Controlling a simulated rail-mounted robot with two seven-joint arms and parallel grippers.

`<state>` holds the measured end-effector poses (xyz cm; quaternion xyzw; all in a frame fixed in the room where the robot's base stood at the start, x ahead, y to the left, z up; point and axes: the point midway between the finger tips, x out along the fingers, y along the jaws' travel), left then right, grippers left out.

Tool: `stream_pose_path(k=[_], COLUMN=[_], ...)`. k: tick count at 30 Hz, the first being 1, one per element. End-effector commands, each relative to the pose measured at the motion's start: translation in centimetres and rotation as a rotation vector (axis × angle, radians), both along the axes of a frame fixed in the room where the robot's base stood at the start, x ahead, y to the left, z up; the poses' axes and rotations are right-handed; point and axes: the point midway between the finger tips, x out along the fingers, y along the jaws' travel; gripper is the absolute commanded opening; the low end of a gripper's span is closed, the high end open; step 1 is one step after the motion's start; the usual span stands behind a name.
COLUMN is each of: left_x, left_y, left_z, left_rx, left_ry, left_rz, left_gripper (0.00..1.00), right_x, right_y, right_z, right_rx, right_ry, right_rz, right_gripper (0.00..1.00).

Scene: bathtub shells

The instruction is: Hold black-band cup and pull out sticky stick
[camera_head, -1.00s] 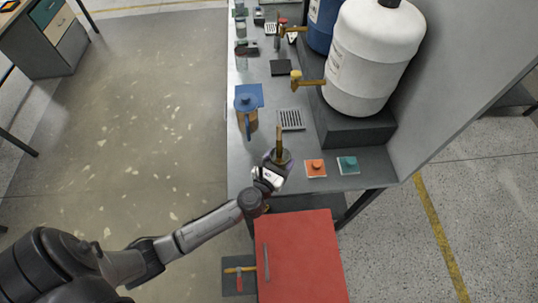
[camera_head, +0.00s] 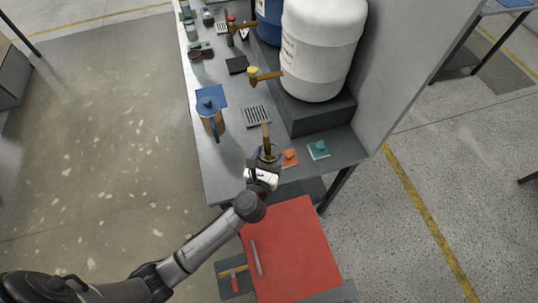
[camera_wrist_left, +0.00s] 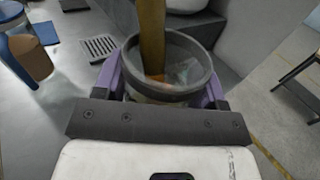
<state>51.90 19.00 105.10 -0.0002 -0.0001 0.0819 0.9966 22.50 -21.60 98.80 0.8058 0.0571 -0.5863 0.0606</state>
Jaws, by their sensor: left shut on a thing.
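The black-band cup (camera_wrist_left: 203,55) is a clear cup with a dark band round its rim, in the left wrist view. The brown sticky stick (camera_wrist_left: 152,35) stands in it and rises out of its top. In the head view the stick (camera_head: 266,138) shows above the cup near the front end of the grey bench. My left gripper (camera_head: 264,166) is shut on the cup, with its purple fingers on both sides of it in the wrist view. The lower part of the cup is hidden by the gripper. My right gripper is not in view.
A blue-lidded amber jug (camera_head: 209,113) stands on a blue mat to the left. A slotted grate (camera_head: 257,116) lies behind the cup. Orange (camera_head: 289,157) and teal (camera_head: 318,149) pieces lie to the right. A white barrel (camera_head: 322,48) with a tap stands behind.

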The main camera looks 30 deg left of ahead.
Motion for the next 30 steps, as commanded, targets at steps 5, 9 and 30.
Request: stream_pose_path(k=[5,9,30], left_x=[-0.1,-0.2,-0.6], left_y=[0.6,1.2,4.2], left_z=[-0.7,-1.2,-3.9], left_rx=[0.001,0.001,0.001], left_ry=[0.0,-0.001,0.0], left_rz=[0.001,0.0,0.0], left_gripper=[0.38,0.38,0.38], right_x=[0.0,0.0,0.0], right_y=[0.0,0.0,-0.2], right_z=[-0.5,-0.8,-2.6], right_rx=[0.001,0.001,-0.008], right_ry=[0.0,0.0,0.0], right_rz=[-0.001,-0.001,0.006], right_gripper=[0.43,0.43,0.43])
